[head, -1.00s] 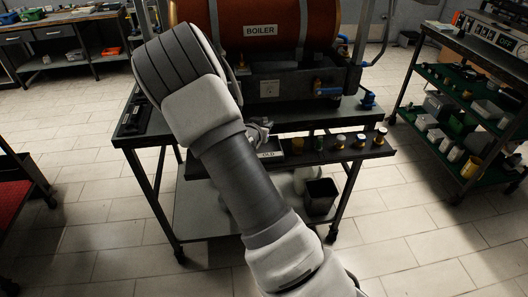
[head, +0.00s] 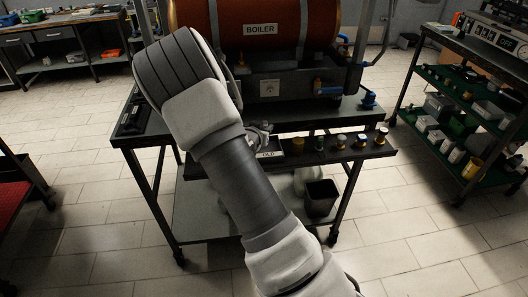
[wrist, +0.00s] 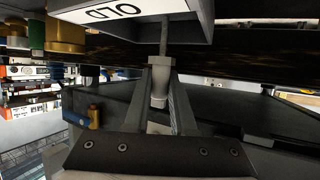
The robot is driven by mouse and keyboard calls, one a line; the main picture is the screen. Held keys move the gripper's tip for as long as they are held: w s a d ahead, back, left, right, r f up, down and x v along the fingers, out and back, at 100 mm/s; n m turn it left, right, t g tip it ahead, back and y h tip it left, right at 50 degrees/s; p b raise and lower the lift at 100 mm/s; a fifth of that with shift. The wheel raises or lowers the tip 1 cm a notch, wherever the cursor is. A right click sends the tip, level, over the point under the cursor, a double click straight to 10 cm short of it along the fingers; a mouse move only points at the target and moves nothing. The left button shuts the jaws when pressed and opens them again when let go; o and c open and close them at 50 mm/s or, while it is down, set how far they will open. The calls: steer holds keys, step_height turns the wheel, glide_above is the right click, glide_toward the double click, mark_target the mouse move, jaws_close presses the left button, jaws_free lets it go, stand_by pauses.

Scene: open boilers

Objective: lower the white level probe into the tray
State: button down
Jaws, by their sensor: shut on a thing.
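The level probe (wrist: 158,92), pale grey in the shade, is between the two fingers of my gripper (wrist: 161,75) in the wrist view, which appears upside down. My gripper is shut on the probe's thick body. Its thin rod reaches toward the tray (wrist: 135,37) labelled OLD. I cannot tell whether the rod's tip is inside the tray or touches it. In the head view the OLD tray (head: 270,155) sits at the left part of the front shelf, partly behind my arm. The probe cannot be made out there.
The boiler (head: 262,28) is behind, with a blue-handled valve (head: 368,99) at right. A black bin (head: 320,197) stands below the shelf.

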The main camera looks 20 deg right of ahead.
steer(key=c, duration=0.7)
jaws_free()
steer(key=shift+a, duration=0.1)
